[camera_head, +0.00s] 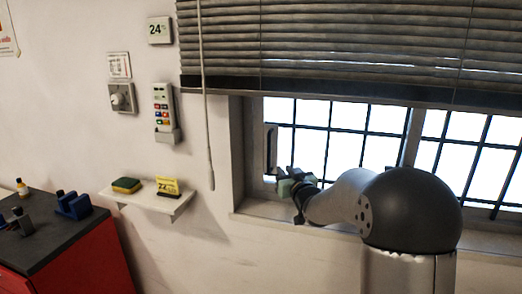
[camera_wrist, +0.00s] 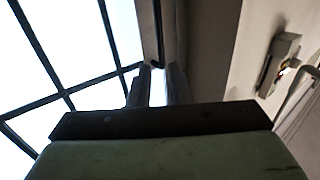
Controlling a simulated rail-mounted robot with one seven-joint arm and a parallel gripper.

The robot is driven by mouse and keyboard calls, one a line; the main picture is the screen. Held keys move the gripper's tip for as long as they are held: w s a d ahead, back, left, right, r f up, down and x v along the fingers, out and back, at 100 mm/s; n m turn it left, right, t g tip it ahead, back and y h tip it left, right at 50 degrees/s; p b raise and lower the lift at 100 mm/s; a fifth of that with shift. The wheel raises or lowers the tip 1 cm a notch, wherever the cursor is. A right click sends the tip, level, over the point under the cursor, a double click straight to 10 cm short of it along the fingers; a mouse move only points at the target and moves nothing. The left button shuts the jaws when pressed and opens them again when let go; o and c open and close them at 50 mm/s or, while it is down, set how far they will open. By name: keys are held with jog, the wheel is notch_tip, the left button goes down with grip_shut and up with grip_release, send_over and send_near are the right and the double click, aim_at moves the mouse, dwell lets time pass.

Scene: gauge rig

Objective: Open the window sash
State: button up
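The window sash (camera_head: 340,145) has a pale bright pane crossed by dark bars. It looks closed in its frame. A grey upright handle (camera_head: 270,148) is at its left edge. In the wrist view the handle (camera_wrist: 157,30) shows as a dark bar ahead of the fingers. My gripper (camera_head: 284,182) is at the lower end of the handle, with the arm coming from the right. In the wrist view its two fingers (camera_wrist: 158,88) stand apart with a narrow gap, in line with the handle's lower end. I cannot tell whether they touch it.
A dark slatted blind (camera_head: 330,45) covers the window's top, its wand (camera_head: 206,110) hanging to the left. A remote in a wall holder (camera_head: 164,112) and a small shelf (camera_head: 150,200) are left of the window. The sill (camera_head: 250,212) runs below.

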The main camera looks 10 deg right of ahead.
jog(key=p, duration=0.5)
send_over(269, 170)
jog(key=shift+w, duration=0.4)
grip_shut()
